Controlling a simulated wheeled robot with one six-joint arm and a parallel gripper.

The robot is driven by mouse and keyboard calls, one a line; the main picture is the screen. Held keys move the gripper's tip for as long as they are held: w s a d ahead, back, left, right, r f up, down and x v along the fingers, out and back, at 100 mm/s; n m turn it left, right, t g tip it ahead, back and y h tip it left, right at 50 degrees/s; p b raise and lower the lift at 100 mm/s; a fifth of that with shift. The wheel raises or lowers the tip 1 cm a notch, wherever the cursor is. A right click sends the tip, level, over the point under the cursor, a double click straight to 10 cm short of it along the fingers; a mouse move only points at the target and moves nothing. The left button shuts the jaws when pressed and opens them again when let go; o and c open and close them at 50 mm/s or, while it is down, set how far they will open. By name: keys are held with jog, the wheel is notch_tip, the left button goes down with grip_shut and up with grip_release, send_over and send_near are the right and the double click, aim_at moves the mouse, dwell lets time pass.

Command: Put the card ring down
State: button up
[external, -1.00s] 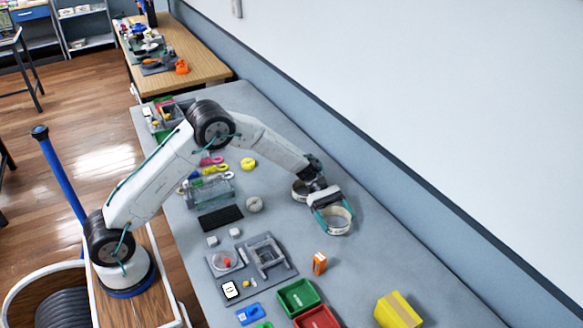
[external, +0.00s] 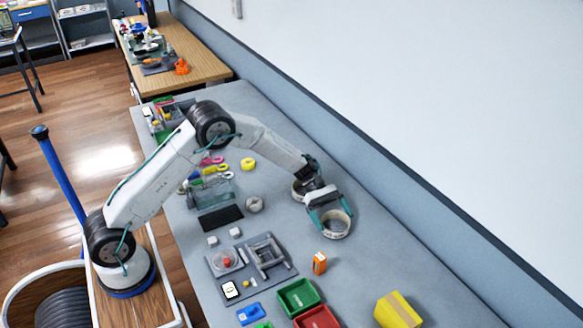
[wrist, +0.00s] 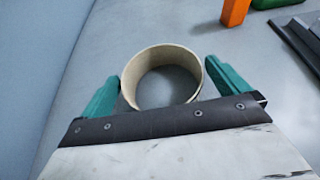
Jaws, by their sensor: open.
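The card ring (external: 337,234) is a short, wide beige band. It stands on the grey table with its open end up, near the wall side, and also shows in the wrist view (wrist: 131,73). My gripper (external: 334,210) is open, with its teal fingers on either side of the ring. In the wrist view my gripper (wrist: 161,72) shows a small gap between each finger and the ring.
An orange box (external: 319,263) stands in front of the ring. Green (external: 283,305) and red (external: 318,320) bins and a yellow box (external: 397,311) are nearer the camera. A grey tray (external: 281,282) lies to the left. The table right of the ring is clear up to the wall.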

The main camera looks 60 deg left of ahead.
jog(key=v, duration=1)
jog(key=s+d+r+m+g+y, duration=0.1)
jog(key=s+r+m+y, duration=0.3)
jog(key=s+r, duration=0.65)
jog(key=s+d+r+m+g+y, duration=0.1)
jog(key=s+r+m+y, duration=0.2)
jog(key=s+r+m, duration=0.75)
jog(key=s+a+f+m+t+y, duration=0.1)
jog(key=s+a+y, duration=0.1)
jog(key=s, duration=0.7)
jog(key=s+a+f+m+t+y, duration=0.1)
jog(key=s+a+f+y, duration=0.1)
jog(key=s, duration=0.7)
jog(key=s+a+f+m+t+y, duration=0.1)
jog(key=s+a+y, duration=0.1)
jog(key=s, duration=0.8)
jog(key=shift+a+f, duration=0.25)
jog(key=shift+f, duration=0.05)
jog(key=shift+m, duration=0.25)
